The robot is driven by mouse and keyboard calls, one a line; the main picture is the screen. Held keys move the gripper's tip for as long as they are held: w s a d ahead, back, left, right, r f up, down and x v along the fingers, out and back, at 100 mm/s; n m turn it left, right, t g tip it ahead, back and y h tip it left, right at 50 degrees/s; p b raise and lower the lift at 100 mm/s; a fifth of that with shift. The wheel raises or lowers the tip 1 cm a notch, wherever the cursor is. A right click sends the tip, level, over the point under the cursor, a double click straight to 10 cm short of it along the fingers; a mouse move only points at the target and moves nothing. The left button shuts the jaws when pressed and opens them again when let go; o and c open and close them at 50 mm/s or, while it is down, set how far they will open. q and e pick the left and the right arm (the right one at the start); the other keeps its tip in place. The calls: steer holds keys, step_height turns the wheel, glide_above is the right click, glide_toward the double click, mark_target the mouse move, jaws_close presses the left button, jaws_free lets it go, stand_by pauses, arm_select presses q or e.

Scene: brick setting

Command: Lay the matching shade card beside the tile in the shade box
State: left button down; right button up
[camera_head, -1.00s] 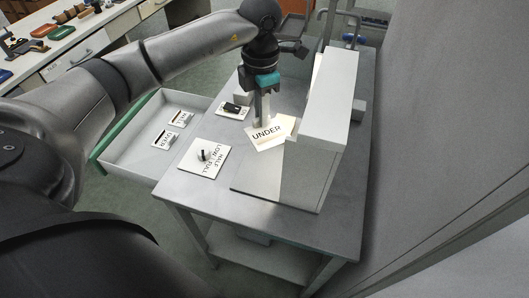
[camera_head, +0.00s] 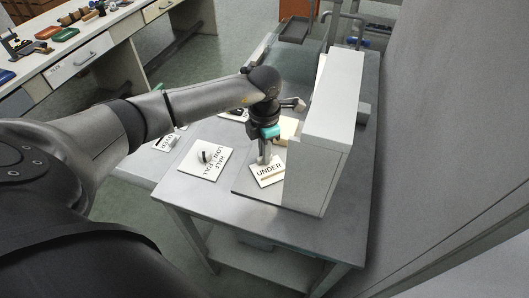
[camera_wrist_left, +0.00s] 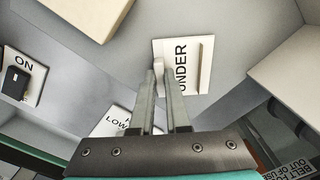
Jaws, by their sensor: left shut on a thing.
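My left gripper (camera_head: 265,158) is shut on the shade card marked UNDER (camera_head: 269,176), at the open side of the grey shade box (camera_head: 325,125). The card also shows in the left wrist view (camera_wrist_left: 203,78), at the tips of the gripper fingers (camera_wrist_left: 168,72). It is at or just above the box floor; I cannot tell if it touches. A cream tile (camera_wrist_left: 88,12) is at the top left of the wrist view, apart from the card. In the head view the tile (camera_head: 289,128) shows behind my gripper, partly hidden by it and the box. My right gripper is out of view.
A white plate with a dial (camera_head: 212,157) marked LOW, HALF, FULL lies left of the box. An ON switch plate (camera_wrist_left: 22,78) shows in the wrist view. A card marked OVER (camera_head: 166,142) is partly behind my arm. The front tabletop is clear.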

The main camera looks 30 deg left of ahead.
arm_select(q)
steer(key=shift+f, duration=0.1)
steer(key=c, duration=0.9)
jaws_free()
steer(key=shift+r, duration=0.25)
step_height(320, 180, up, 12)
steer(key=p, duration=0.1)
steer(key=shift+p, duration=0.4)
steer(key=shift+f, duration=0.1)
